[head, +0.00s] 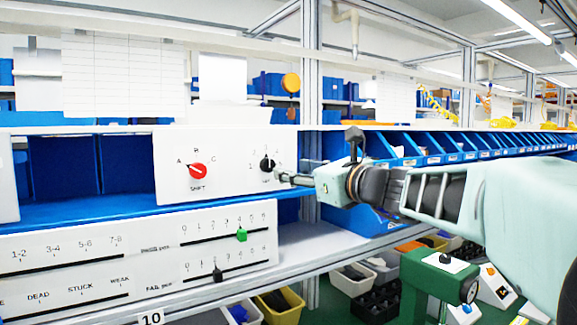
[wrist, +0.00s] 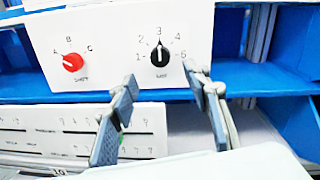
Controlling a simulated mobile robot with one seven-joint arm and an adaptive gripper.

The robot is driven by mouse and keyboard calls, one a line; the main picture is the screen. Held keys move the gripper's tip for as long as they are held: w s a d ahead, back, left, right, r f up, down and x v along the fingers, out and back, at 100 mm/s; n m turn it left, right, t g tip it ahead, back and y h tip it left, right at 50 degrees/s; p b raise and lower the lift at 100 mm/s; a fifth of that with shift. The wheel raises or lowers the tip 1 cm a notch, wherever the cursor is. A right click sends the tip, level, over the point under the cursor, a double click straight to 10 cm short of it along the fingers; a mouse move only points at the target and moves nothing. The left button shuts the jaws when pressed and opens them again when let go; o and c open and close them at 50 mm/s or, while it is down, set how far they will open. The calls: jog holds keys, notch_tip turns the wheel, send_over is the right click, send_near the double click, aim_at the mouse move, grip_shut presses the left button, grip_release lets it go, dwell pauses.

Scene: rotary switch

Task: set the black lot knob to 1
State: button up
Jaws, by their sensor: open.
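The black LOT knob (wrist: 160,55) is on a white panel (wrist: 110,60), with numbers 1 to 5 around it. Its white pointer line is upright, towards 3. My gripper (wrist: 161,78) is open and empty. In the wrist view its fingers lie to the lower left and right of the knob, with the tips apart from it. In the head view my gripper (head: 282,178) reaches in from the right, close to the knob; I cannot tell the exact gap.
A red SHIFT knob (head: 197,171) sits left on the same panel, its pointer towards A. Below is a slider panel with a green slider (head: 241,235) and a black slider (head: 217,275). Blue bins (head: 430,150) line the right. A blue shelf surface (wrist: 260,78) lies beside the panel.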

aim_at(270, 165)
jog(key=p+x, duration=0.1)
jog(key=x, duration=0.8)
jog(key=shift+w+a, duration=0.2)
jog(key=c, duration=1.2)
